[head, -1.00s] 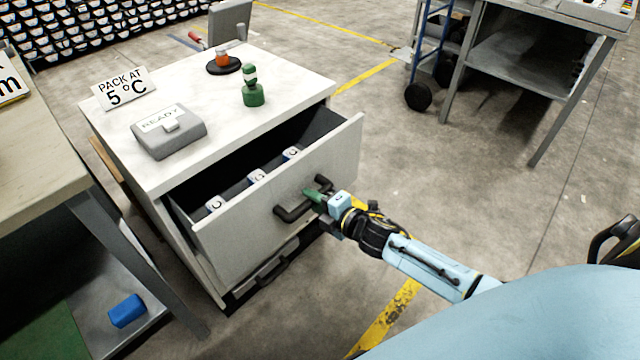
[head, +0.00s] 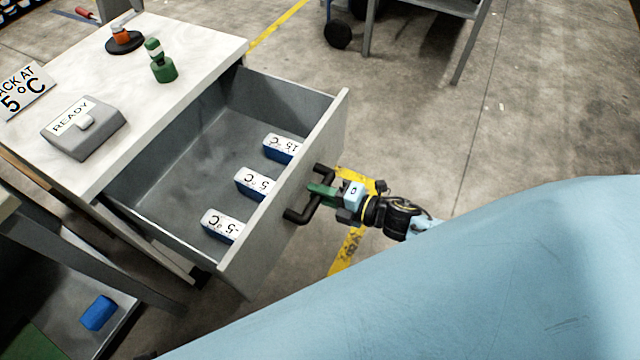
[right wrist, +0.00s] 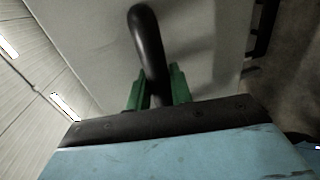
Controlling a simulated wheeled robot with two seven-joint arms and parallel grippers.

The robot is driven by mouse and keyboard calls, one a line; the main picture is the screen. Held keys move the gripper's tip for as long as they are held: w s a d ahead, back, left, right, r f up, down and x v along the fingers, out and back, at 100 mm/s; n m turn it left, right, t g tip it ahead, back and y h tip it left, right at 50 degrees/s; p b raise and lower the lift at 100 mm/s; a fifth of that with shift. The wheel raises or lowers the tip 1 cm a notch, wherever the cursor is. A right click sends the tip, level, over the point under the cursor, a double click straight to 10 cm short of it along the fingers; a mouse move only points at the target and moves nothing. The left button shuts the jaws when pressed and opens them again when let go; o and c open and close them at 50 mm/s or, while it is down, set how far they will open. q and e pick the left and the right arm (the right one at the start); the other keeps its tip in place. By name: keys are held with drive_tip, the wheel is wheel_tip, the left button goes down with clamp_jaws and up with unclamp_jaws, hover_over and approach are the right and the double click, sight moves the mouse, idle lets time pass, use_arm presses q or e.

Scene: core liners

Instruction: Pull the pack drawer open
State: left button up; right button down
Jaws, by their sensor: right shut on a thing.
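The pack drawer (head: 280,210) stands well out of the white-topped cabinet (head: 190,45), its grey inside open to view. Three blue packs with white labels lie in it along the front panel: a 15 °C pack (head: 282,148), a 5 °C pack (head: 252,184) and a -5 °C pack (head: 222,226). My right gripper (head: 318,194) is shut on the black drawer handle (head: 298,214). In the right wrist view the green fingers sit on both sides of the handle bar (right wrist: 148,50). My left gripper is not in view.
On the cabinet top are a grey READY box (head: 85,128), a "pack at 5 °C" sign (head: 22,90), a green figure-like piece (head: 160,62) and an orange piece on a black disc (head: 124,40). A blue block (head: 98,313) lies on a low shelf at lower left.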

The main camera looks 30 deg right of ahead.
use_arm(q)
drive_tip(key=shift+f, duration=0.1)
use_arm(e)
drive_tip(key=shift+s+d, duration=0.15)
drive_tip(key=c, duration=1.3)
unclamp_jaws()
use_arm(q)
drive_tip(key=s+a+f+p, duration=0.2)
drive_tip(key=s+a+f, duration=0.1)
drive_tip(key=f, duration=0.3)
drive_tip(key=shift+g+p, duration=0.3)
drive_tip(key=shift+p, duration=0.1)
use_arm(e)
drive_tip(key=v, duration=1.3)
drive_tip(key=shift+d, duration=0.2)
